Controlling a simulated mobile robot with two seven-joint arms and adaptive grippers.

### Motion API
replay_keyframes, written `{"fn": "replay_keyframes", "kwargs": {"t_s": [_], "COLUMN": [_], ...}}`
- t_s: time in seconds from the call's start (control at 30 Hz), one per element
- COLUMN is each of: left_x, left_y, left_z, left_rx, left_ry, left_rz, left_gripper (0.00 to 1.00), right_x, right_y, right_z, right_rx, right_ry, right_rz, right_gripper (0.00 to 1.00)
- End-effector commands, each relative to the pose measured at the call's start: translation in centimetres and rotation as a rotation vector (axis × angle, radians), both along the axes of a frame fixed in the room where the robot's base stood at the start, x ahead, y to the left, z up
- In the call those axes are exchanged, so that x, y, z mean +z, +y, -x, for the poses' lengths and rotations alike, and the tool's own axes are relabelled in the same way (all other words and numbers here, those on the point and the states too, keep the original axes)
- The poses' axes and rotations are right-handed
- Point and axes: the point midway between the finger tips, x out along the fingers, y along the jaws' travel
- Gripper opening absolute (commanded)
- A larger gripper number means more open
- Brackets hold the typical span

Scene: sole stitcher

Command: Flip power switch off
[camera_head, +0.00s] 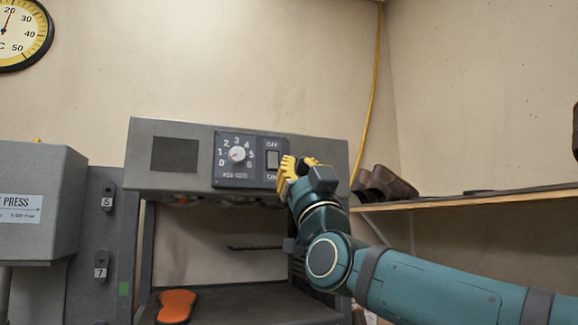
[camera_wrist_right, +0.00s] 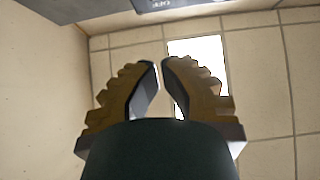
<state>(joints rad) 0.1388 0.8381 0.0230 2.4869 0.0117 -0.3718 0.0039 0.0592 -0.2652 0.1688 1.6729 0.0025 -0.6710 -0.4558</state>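The power switch (camera_head: 273,160) is a dark rocker on the machine's control panel, between the labels OFF above and ON below. Its exact tilt is too small to tell. My right gripper (camera_head: 291,169), with yellow ridged fingers, is just right of the switch in the head view and covers the panel's right edge. In the right wrist view, the right gripper's fingertips (camera_wrist_right: 160,63) nearly meet, with only a thin gap and nothing between them. Whether it touches the panel cannot be told. My left gripper is not in view.
A numbered dial (camera_head: 237,154) sits left of the switch. An orange sole (camera_head: 176,306) lies on the machine's lower shelf. A grey press (camera_head: 40,200) stands at left. A wooden shelf (camera_head: 480,199) with brown shoes (camera_head: 385,184) is at right. The wall above the machine is clear.

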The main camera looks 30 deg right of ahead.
Motion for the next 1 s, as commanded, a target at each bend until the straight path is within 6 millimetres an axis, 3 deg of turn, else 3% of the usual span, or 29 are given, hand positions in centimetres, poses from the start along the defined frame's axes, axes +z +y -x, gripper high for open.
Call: {"fn": "replay_keyframes", "kwargs": {"t_s": [0.23,1.0], "left_x": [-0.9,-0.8], "left_y": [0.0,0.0], "left_z": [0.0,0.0], "left_rx": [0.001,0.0], "left_ry": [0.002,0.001], "left_rz": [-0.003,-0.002], "left_gripper": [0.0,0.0], "right_x": [-1.3,-1.3], "right_y": [0.5,0.5], "right_z": [1.7,1.9], "right_rx": [0.001,0.001], "right_ry": [-0.001,-0.002], "right_rz": [0.0,0.0], "right_gripper": [0.0,0.0]}}
